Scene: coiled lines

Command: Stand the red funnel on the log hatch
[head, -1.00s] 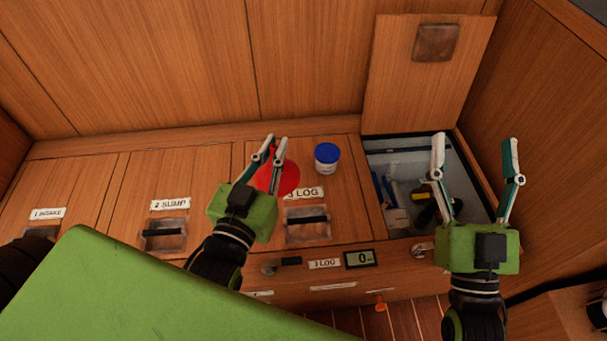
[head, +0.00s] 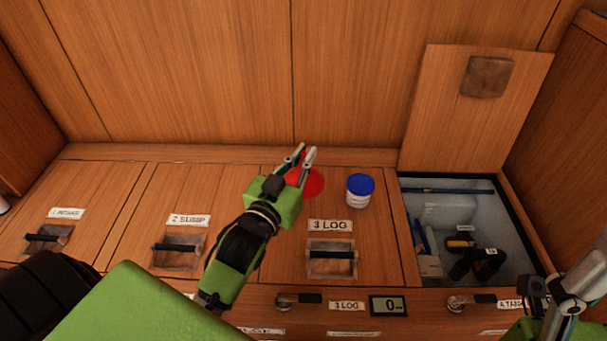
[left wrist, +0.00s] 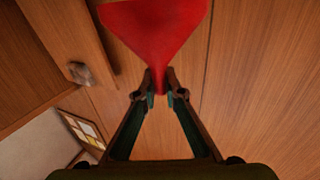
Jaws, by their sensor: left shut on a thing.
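The red funnel (head: 309,183) is over the back part of the hatch labelled 3 LOG (head: 285,232), left of a blue-lidded tub. My left gripper (head: 303,152) is shut on its narrow spout, with the wide mouth downward. In the left wrist view the funnel (left wrist: 155,25) shows its spout between the fingertips (left wrist: 160,92). I cannot tell whether its rim touches the hatch. My right gripper (head: 575,285) is partly cut off at the lower right edge, and its opening is unclear.
The white tub with a blue lid (head: 360,190) stands on the log hatch near the funnel. At right an open compartment (head: 510,215) holds tools, its lid (head: 440,120) raised behind. The hatch labelled 2 SUMP (head: 215,200) is clear on top.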

